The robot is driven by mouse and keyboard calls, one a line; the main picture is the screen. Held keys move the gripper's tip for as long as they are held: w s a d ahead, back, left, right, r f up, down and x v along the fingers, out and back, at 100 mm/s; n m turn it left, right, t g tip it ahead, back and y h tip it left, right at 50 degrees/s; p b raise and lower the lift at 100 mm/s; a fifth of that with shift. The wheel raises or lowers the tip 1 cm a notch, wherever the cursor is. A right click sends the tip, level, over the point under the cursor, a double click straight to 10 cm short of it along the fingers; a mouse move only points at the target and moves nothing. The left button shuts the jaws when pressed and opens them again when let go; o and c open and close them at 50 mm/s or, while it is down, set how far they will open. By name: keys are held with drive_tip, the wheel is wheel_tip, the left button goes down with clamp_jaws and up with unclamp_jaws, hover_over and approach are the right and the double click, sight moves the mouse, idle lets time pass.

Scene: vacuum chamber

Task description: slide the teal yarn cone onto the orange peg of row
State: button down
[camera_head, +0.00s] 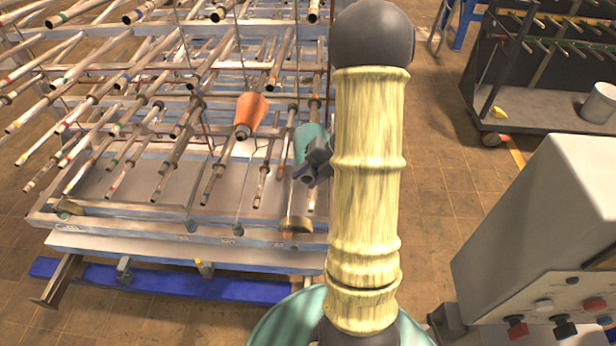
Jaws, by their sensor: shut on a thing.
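The teal yarn cone (306,139) is at the right end of the rack, partly hidden behind my arm and gripper. My gripper (312,164) is dark and shut on the teal cone; its fingers are mostly hidden by my arm. An orange tapered piece (251,110) sits on a rod of the rack, left of the teal cone and apart from it. I cannot tell from this view whether the teal cone is around a rod or only in front of one.
The metal rack (120,225) has many thin rods pointing toward me, close around the gripper. A grey control box (545,235) with buttons stands at the right. A dark cart (540,95) holding a white bucket (600,103) is at the back right. Brown floor is clear between.

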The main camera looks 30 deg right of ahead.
drive_tip(key=shift+w+d, duration=0.25)
drive_tip(key=shift+w, duration=0.15)
idle(0.4)
drive_tip(key=shift+d+p, duration=0.1)
drive_tip(key=shift+p, duration=0.25)
idle(0.5)
idle(0.9)
drive_tip(key=shift+w+d+f+p, duration=0.1)
drive_tip(key=shift+w+d+p, duration=0.5)
drive_tip(key=shift+w, duration=0.35)
drive_tip(key=shift+w+d+f+p, duration=0.1)
drive_tip(key=shift+w+d+p, duration=0.35)
drive_tip(key=shift+w+d, duration=0.35)
drive_tip(key=shift+w, duration=0.3)
idle(1.2)
